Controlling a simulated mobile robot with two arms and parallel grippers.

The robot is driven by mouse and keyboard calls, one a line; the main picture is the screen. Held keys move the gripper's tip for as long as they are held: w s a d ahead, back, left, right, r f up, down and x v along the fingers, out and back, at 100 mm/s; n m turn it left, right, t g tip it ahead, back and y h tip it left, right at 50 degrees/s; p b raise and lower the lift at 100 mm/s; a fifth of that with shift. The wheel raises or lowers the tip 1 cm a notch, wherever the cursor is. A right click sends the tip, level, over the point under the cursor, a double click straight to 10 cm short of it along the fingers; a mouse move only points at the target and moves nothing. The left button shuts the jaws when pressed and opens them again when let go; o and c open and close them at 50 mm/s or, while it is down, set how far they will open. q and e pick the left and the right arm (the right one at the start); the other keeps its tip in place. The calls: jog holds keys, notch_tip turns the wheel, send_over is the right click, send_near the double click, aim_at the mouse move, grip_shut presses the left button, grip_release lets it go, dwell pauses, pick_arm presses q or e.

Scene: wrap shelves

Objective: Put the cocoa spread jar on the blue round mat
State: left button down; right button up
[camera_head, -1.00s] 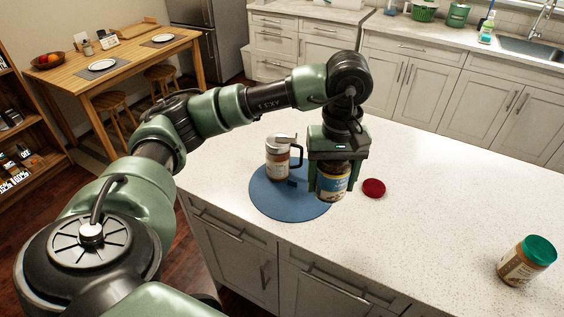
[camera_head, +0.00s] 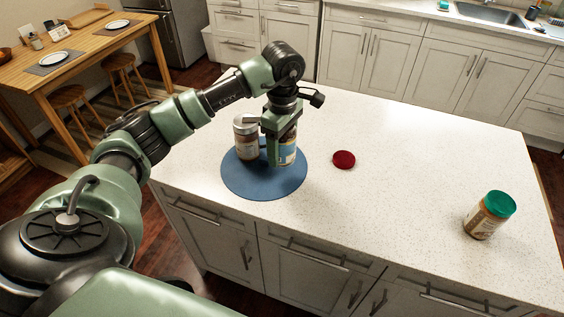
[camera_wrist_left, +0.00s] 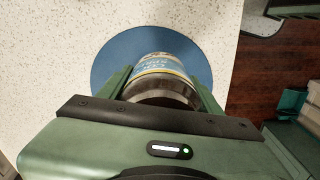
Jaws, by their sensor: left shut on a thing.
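The jar with a blue and yellow label (camera_head: 289,154), which I take for the cocoa spread jar, is held upright in my left gripper (camera_head: 280,157). It also shows between the fingers in the left wrist view (camera_wrist_left: 163,72). My left gripper is shut on it. The blue round mat (camera_head: 264,188) lies near the counter's front edge, and in the left wrist view it shows behind the jar (camera_wrist_left: 108,66). The jar is over the right part of the mat; I cannot tell whether its base touches. My right gripper is not in view.
A metal-topped container (camera_head: 245,140) stands on the mat, just left of the held jar. A red disc (camera_head: 344,160) lies right of the mat. A green-lidded jar (camera_head: 487,217) stands farther right. The white counter (camera_head: 400,170) between them is clear.

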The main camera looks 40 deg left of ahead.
pick_arm(q)
notch_tip(320, 180, down, 2)
jog(key=shift+f, duration=0.25)
notch_tip(320, 180, down, 3)
jog(key=shift+f+p, duration=0.15)
jog(key=shift+p, duration=0.5)
jog(key=shift+f, duration=0.45)
jog(key=shift+f, duration=0.1)
jog(key=shift+c, duration=1.5)
grip_release()
